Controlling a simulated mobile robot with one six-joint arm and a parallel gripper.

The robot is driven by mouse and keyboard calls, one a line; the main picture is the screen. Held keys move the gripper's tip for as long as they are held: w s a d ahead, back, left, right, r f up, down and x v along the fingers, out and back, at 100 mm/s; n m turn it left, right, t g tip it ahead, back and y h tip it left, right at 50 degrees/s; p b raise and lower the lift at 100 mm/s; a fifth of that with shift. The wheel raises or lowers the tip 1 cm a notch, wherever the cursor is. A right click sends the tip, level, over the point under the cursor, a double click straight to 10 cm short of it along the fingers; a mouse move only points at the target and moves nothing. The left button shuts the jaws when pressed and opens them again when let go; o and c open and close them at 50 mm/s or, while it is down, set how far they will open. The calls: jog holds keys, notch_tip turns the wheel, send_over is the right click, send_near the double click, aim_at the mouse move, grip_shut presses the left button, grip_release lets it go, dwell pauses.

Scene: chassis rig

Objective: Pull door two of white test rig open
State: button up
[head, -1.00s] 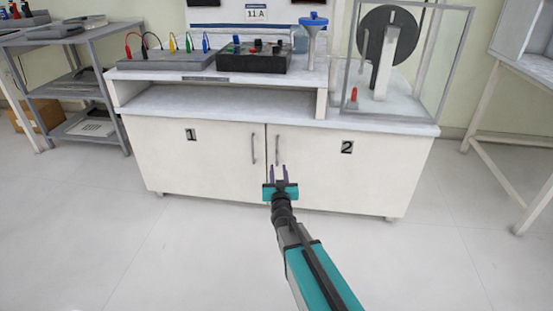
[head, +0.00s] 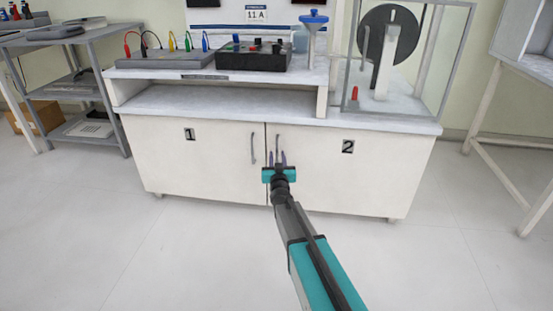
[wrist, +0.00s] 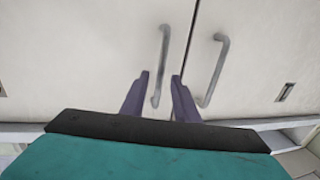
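The white test rig (head: 220,180) has two shut doors below its worktop. Door two (head: 335,182) is the right one, marked with a black "2" label (head: 348,146). Its grey vertical bar handle (head: 279,143) stands just right of the centre seam. I cannot tell the remaining distance; no grip shows.
Door one (head: 185,170), with its own handle, is on the left. A grey shelf unit (head: 90,100) stands further left and a white-framed table (head: 525,140) at the right. Open pale floor (head: 200,255) lies in front of the rig.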

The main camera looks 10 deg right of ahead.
jog(key=shift+w, duration=0.45)
jog(key=shift+c, duration=0.3)
grip_shut()
jog(key=shift+s, duration=0.1)
